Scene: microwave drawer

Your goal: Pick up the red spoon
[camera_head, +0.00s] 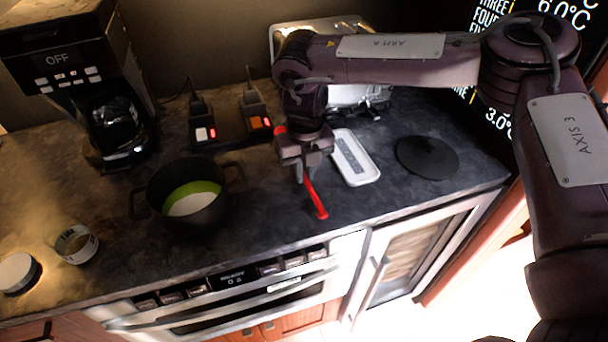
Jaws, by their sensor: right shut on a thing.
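The red spoon (316,200) is in the middle of the picture, in front of the white tray. My right gripper (305,170) points down over the counter and is shut on the spoon. The spoon's red end sticks out below the fingers towards the counter's front edge. Its upper part is hidden by the gripper, and I cannot tell whether the spoon still touches the counter. My left gripper is not in view.
A dark pot (163,212) stands left of the gripper. A white tray (359,167) lies close on the right, then a black lid (428,157). A coffee maker (70,60) stands at the back left. The oven (235,292) is below the counter's front edge.

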